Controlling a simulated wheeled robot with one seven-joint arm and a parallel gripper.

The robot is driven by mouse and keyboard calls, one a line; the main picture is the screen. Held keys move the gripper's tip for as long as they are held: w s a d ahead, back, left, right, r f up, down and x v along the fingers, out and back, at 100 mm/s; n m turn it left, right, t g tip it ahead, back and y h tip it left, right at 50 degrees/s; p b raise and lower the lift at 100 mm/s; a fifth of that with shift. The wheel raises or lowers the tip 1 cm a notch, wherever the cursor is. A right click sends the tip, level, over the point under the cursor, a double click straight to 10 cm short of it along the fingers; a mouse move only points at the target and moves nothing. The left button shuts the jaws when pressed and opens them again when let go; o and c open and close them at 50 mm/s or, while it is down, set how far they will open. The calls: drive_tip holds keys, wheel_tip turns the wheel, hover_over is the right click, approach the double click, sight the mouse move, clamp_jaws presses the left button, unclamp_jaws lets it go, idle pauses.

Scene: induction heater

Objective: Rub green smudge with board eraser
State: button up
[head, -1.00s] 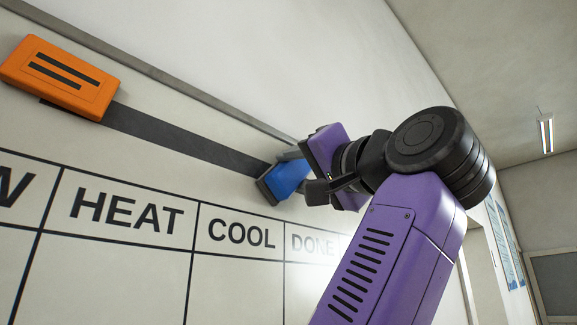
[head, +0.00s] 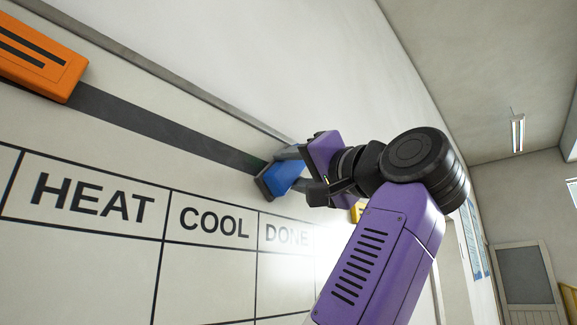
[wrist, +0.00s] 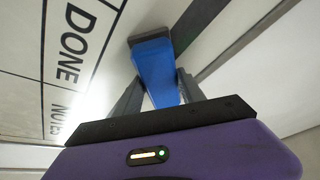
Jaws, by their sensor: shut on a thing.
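The board eraser has a blue body (head: 284,176) with a dark pad at its far end. In the wrist view the blue body (wrist: 155,68) sits between the two dark fingers. My gripper (head: 298,172) is shut on the eraser and holds it close to the whiteboard (head: 215,285), at the right end of a dark strip (head: 165,130). I cannot tell whether the pad touches the board.
The board carries a black grid with the labels HEAT, COOL and DONE; NOTES shows in the wrist view. An orange block (head: 38,58) with black stripes is on the strip at the upper left. A yellow item (head: 357,212) shows partly behind my arm. A door (head: 525,275) is at the far right.

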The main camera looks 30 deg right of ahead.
drive_tip(key=d, duration=0.2)
drive_tip(key=shift+w+d+f, duration=0.1)
drive_tip(key=shift+w+d, duration=0.25)
drive_tip(key=shift+w, duration=0.05)
drive_tip(key=shift+a, duration=0.1)
drive_tip(key=shift+s+a+b, duration=0.2)
drive_tip(key=shift+s+a, duration=0.4)
drive_tip(key=shift+a, duration=1.2)
drive_tip(key=shift+s+a+b, duration=0.25)
drive_tip(key=shift+s+a, duration=0.3)
drive_tip(key=shift+a, duration=1.25)
drive_tip(key=shift+s+a+b, duration=0.2)
drive_tip(key=shift+s+a, duration=0.4)
drive_tip(key=shift+a, duration=1.2)
drive_tip(key=s+d+b, duration=0.1)
drive_tip(key=s+d, duration=0.1)
drive_tip(key=s, duration=0.3)
drive_tip(key=shift+s, duration=0.4)
drive_tip(key=shift+s, duration=0.1)
